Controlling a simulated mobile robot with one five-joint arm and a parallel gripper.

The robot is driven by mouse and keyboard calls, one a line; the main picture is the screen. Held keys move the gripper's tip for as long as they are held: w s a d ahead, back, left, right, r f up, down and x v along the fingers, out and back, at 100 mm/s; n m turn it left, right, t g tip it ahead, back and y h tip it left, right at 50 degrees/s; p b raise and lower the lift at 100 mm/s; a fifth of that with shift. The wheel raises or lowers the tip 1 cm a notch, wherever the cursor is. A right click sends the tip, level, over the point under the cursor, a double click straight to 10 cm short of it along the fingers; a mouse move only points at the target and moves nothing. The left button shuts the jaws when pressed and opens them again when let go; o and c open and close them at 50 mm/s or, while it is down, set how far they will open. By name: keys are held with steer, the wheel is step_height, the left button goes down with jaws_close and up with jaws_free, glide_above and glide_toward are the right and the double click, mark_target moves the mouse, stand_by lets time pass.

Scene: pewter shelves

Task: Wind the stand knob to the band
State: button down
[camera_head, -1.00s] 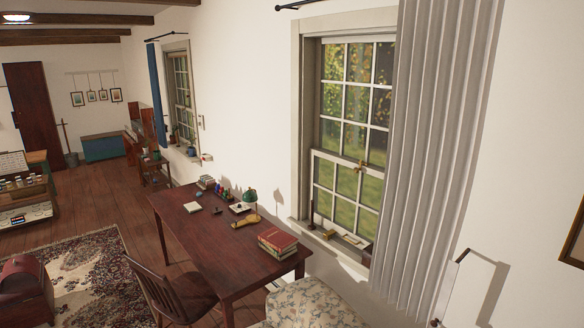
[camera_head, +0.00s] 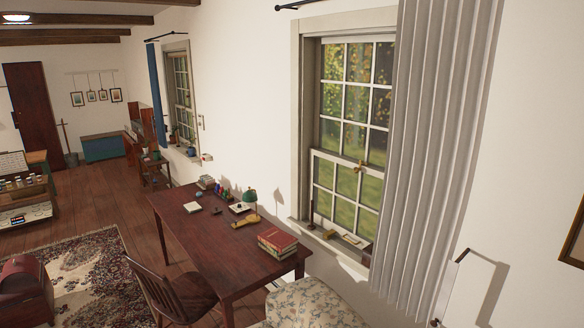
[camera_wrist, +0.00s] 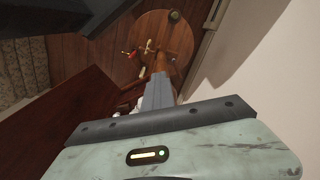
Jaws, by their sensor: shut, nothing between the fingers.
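In the wrist view, a round wooden disc (camera_wrist: 180,40) shows beyond my gripper, with a small dark round part (camera_wrist: 174,15) near its far edge. A small brass-coloured piece (camera_wrist: 150,47) and a thin red-tipped piece (camera_wrist: 133,54) show at its left side. I cannot tell which of these, if any, is the stand knob, and no band can be made out. My gripper (camera_wrist: 158,82) is shut and empty, with its grey fingers pointing toward the disc. It is not visible in the head view.
A grey curtain (camera_head: 430,150) hangs at right. Open floor (camera_head: 100,205) lies at left.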

steer(key=shift+s, duration=0.45)
steer(key=shift+s, duration=0.1)
steer(key=shift+a, duration=0.1)
step_height(320, 180, up, 6)
steer(key=p, duration=0.6)
steer(key=shift+a, duration=0.3)
